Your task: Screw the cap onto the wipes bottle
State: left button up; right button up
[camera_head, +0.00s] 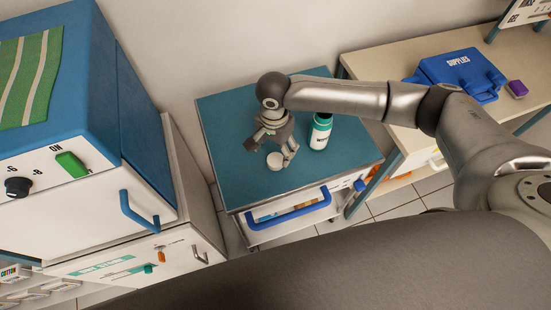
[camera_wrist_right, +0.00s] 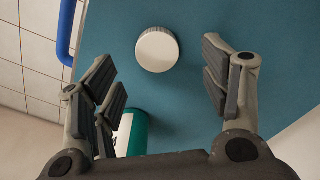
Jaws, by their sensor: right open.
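The wipes bottle (camera_head: 321,131) stands upright on the teal cart top, white with a green upper part and a green label. It also shows partly in the right wrist view (camera_wrist_right: 131,133), behind the left finger. The white round cap (camera_head: 275,161) lies flat on the cart top, left of the bottle and apart from it. In the right wrist view the cap (camera_wrist_right: 157,49) sits beyond the fingertips, between the lines of the two fingers. My right gripper (camera_head: 281,153) is open and empty, just above and beside the cap. My left gripper is in neither view.
The cart top (camera_head: 229,120) is otherwise bare, with a blue handle (camera_head: 290,212) at its front. A blue supplies case (camera_head: 456,75) and a purple block (camera_head: 517,89) are on the right table. A blue-and-white cabinet unit (camera_head: 90,190) stands left.

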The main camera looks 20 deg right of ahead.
aim_at(276, 160)
jog(key=shift+s+d+f+p, duration=0.1)
jog(key=shift+f+p, duration=0.15)
jog(key=shift+f, duration=1.05)
jog(key=shift+s+f+p, duration=0.1)
jog(key=shift+f+p, duration=0.15)
jog(key=shift+f, duration=1.05)
jog(key=c, duration=0.8)
